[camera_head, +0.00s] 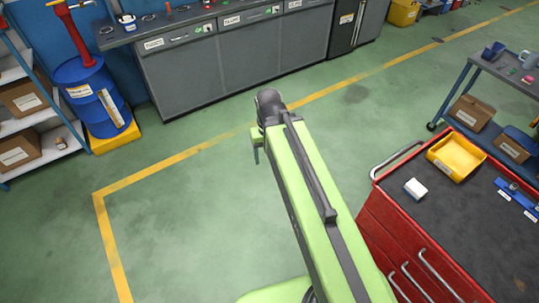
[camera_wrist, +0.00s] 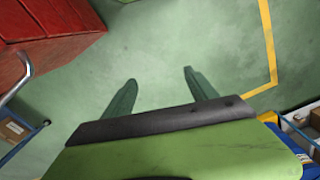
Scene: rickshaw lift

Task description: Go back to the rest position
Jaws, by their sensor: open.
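My gripper (camera_wrist: 158,92) shows in the wrist view with its two dark green fingers spread apart. Nothing is between them but green floor. In the head view my green arm reaches up and forward from the bottom of the picture, over open floor. Its far end is beside the yellow floor line, and the gripper's fingers are mostly hidden there.
A red tool cabinet (camera_head: 393,235) stands close to the right of my arm, with a yellow tray (camera_head: 456,157) and a white block (camera_head: 415,188) on top. A grey workbench (camera_head: 235,58) is at the back. A blue drum (camera_head: 92,100) and shelves are left. Floor at left centre is clear.

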